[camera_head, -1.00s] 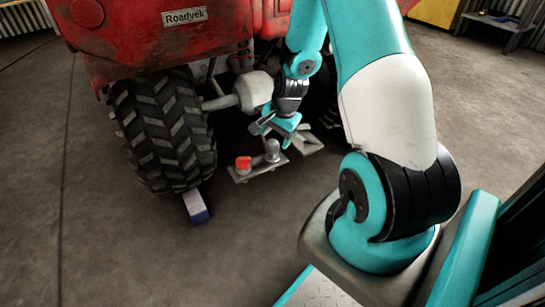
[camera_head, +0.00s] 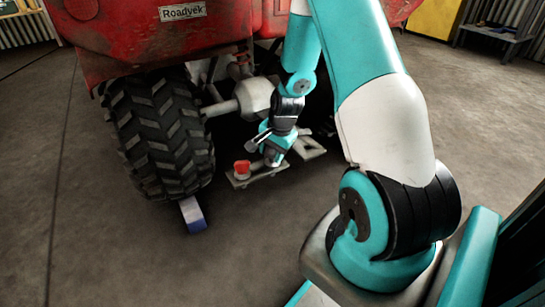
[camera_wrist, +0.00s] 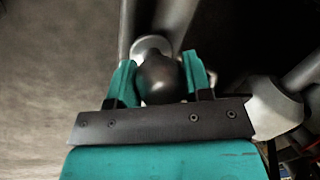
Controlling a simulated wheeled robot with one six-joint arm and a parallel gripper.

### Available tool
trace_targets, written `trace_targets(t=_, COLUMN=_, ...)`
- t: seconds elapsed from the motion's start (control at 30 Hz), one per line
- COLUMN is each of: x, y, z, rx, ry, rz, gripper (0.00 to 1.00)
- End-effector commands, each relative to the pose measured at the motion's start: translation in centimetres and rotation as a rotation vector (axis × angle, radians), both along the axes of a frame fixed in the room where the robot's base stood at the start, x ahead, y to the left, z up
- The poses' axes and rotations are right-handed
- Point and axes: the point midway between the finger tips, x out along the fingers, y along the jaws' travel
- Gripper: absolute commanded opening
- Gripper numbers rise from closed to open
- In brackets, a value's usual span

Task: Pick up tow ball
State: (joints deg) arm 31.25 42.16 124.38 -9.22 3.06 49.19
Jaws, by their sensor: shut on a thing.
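The tow ball (camera_wrist: 160,78) is a dark grey metal ball on a lighter round base, seen in the wrist view between the two teal fingers. My gripper (camera_wrist: 163,82) is shut on it, with one finger against each side. In the head view my gripper (camera_head: 273,158) is down at the hitch plate (camera_head: 262,174) behind the red quad (camera_head: 150,35), and it hides the ball there. I cannot tell whether the ball still rests on the plate.
A red piece (camera_head: 242,167) sits on the plate just left of my gripper. A big black tyre (camera_head: 160,135) stands to the left, with a white and blue chock (camera_head: 192,214) at its foot. The quad's axle housing (camera_head: 254,97) is close above. Open floor lies in front.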

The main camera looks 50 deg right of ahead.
Motion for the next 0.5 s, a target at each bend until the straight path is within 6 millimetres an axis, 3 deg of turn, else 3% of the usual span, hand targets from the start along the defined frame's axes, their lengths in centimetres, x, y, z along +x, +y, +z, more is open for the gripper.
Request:
trace_targets(t=0.27, x=0.0, y=0.0, z=0.2, rx=-0.001, ry=-0.001, rz=0.000, gripper=0.03)
trace_targets(t=0.5, x=0.0, y=0.0, z=2.5, rx=-0.001, ry=-0.002, rz=0.001, gripper=0.03)
